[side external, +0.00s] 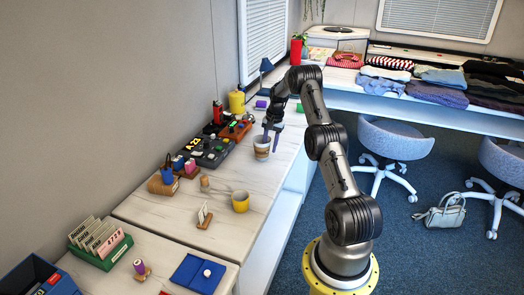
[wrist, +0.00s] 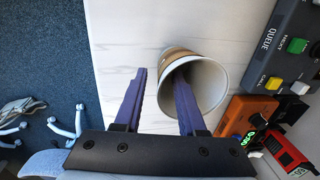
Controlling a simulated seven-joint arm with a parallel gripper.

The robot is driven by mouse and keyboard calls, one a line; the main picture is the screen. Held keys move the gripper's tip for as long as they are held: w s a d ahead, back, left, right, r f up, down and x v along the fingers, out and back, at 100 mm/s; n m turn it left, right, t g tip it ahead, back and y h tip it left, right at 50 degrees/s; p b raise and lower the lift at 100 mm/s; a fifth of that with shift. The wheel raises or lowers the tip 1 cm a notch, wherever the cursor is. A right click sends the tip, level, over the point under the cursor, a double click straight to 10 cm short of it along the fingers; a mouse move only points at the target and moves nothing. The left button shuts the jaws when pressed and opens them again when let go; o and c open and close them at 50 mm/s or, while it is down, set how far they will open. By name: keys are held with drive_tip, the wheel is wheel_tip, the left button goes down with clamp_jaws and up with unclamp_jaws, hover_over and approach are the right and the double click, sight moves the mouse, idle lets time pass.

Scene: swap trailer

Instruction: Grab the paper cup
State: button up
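The paper cup (side external: 261,151), pale with a brown band, stands upright on the white counter near its front edge. In the wrist view I look into its open mouth (wrist: 208,84). My gripper (side external: 270,138) points down at the cup's rim. Its two purple fingers (wrist: 160,76) are apart. In the wrist view, one finger reaches into the cup's mouth and the other is outside, left of the cup, so the near wall lies between them. A gap shows between the outer finger and the wall. The tip of the inner finger is partly in shadow.
A dark button panel (side external: 204,149) and an orange box with a red radio (wrist: 286,149) stand close to the cup. A yellow mug (side external: 240,201) and a yellow canister (side external: 237,102) are on the counter. Bare counter (wrist: 115,50) lies left of the cup in the wrist view.

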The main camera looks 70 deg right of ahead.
drive_tip(key=shift+w+f, duration=0.15)
drive_tip(key=shift+f, duration=1.2)
clamp_jaws()
